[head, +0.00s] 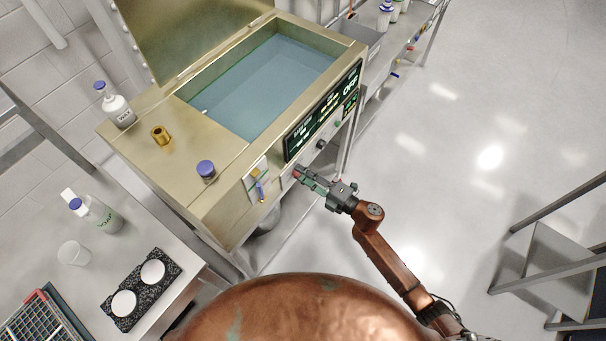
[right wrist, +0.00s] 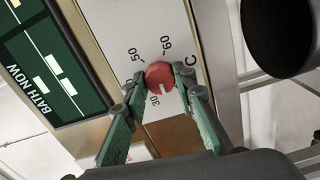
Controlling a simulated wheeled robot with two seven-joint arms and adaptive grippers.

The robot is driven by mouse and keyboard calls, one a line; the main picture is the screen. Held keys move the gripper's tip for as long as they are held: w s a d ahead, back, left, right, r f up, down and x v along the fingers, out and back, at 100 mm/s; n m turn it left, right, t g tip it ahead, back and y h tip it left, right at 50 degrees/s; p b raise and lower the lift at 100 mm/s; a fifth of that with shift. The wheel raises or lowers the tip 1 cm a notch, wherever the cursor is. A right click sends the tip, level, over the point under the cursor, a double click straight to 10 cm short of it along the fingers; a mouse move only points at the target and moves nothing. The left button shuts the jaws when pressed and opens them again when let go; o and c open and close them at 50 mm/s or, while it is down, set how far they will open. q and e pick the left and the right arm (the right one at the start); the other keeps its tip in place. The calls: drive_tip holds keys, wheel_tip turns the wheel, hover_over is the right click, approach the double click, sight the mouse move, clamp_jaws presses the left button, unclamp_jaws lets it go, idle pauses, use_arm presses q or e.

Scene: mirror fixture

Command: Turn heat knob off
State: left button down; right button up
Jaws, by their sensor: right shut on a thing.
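The heat knob (right wrist: 160,72) is a red round knob on the white front panel of the bath, with a printed scale around it showing 30, 50, 60 and a C. My right gripper (head: 301,174) reaches the front panel of the bath. In the right wrist view its green fingers (right wrist: 160,80) are on both sides of the red knob and shut on it. The knob's pointer mark is hard to make out. The bath (head: 150,185) is a brass-coloured tank of bluish water with its lid raised. My left gripper is not in the head view.
A dark display (head: 322,112) with green and yellow text, including OFF, is on the bath front. A black knob (head: 320,144) is farther along. A blue-handled valve (head: 259,188) is left of my gripper. A white bottle (head: 115,106) stands on the bath top.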

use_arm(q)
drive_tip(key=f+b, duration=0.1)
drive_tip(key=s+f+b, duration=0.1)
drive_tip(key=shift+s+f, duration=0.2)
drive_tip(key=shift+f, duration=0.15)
use_arm(e)
drive_tip(key=n, duration=0.6)
drive_tip(key=shift+f, duration=0.15)
use_arm(q)
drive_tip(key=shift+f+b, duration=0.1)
drive_tip(key=shift+b, duration=0.25)
use_arm(e)
drive_tip(key=o, duration=1.2)
drive_tip(key=shift+c, duration=0.2)
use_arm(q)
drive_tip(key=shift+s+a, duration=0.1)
use_arm(e)
drive_tip(key=shift+d, duration=0.1)
drive_tip(key=v, duration=1.2)
